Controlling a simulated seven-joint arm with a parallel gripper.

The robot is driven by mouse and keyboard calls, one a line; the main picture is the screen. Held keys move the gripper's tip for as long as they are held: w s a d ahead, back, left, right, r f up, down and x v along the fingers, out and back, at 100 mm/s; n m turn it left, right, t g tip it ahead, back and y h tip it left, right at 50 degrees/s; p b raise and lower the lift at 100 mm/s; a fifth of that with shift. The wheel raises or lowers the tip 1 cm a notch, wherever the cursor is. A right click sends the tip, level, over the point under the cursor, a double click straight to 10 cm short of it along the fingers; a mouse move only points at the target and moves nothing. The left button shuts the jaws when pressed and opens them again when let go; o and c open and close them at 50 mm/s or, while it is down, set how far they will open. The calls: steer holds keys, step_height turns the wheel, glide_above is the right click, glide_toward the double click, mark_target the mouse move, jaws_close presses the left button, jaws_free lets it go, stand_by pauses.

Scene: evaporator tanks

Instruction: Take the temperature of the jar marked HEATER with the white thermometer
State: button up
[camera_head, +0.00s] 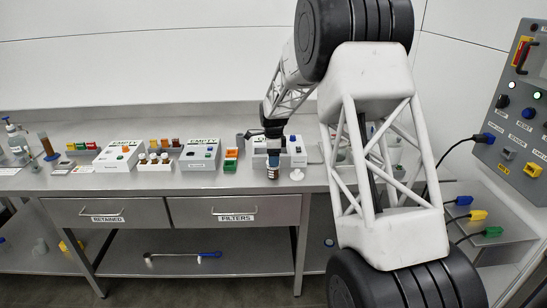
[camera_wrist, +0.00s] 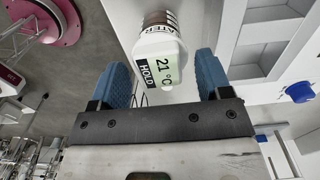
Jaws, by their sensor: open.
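The white thermometer (camera_wrist: 160,46) is in the wrist view, between and slightly ahead of my gripper's blue fingertips (camera_wrist: 163,65). Its display reads 21 °C with HOLD. My gripper is open, with a visible gap on each side of the thermometer. In the head view my gripper (camera_head: 273,142) is above a small dark jar (camera_head: 273,173) near the bench's front edge.
Small white objects (camera_head: 297,175) stand right of the jar. White boxes marked EMPTY (camera_head: 199,154) and racks of small bottles (camera_head: 156,164) line the bench to the left. A control panel (camera_head: 520,110) is at the far right. Drawers RETAINED and FILTERS are below.

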steer(key=shift+r, duration=3.9)
